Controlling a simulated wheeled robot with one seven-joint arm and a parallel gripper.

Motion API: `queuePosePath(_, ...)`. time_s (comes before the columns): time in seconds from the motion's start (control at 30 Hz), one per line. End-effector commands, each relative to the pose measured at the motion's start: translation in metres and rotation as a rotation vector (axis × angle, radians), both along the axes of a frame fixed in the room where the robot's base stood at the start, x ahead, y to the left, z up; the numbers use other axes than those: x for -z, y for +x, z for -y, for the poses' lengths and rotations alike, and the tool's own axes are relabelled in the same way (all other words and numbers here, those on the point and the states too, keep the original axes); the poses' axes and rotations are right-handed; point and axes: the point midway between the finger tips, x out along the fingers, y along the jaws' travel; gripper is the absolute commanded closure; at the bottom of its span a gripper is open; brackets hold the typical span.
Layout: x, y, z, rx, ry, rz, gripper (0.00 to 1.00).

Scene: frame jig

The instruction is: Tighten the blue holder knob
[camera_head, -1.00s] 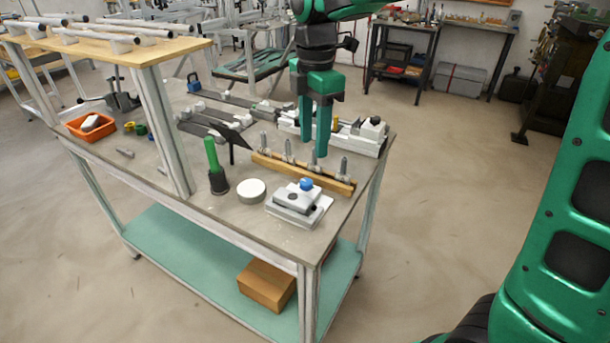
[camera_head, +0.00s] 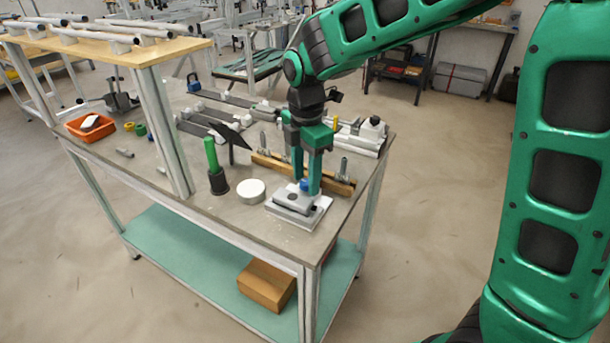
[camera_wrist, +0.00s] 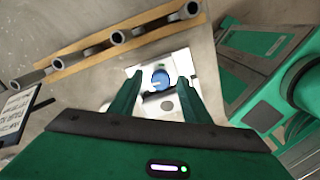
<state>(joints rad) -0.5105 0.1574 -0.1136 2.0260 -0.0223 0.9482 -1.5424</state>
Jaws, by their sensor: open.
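The blue holder knob (camera_wrist: 160,80) sits on a white and grey block holder, whose pale base (camera_head: 285,213) rests near the front right corner of the table. In the head view the knob (camera_head: 304,185) is partly hidden by my fingers. My gripper (camera_head: 306,189) points straight down over the holder, with its green fingertips close to the knob. In the wrist view my gripper (camera_wrist: 158,75) is open, with one finger to each side of the knob and visible gaps between. I cannot tell whether the fingertips reach down to the knob's height.
A wooden rail with several upright metal pegs (camera_head: 340,186) stands just behind the holder. A white round disc (camera_head: 251,191) and a green-handled tool in a dark cup (camera_head: 218,182) are to its left. An orange bin (camera_head: 91,127) is at the far left.

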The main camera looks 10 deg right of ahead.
Motion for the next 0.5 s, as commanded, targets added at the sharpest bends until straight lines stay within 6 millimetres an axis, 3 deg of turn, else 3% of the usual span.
queuePosePath(0.27,0.0008,0.0001,0.0001,0.0,0.0,0.001,0.59)
queuePosePath(0.4,0.0007,0.0002,0.0,0.0,0.0,0.001,0.92)
queuePosePath(0.43,0.0006,0.0002,0.0,0.0,0.0,0.001,0.98)
queuePosePath(0.5,0.0005,0.0004,-0.0001,0.0,0.001,0.002,0.98)
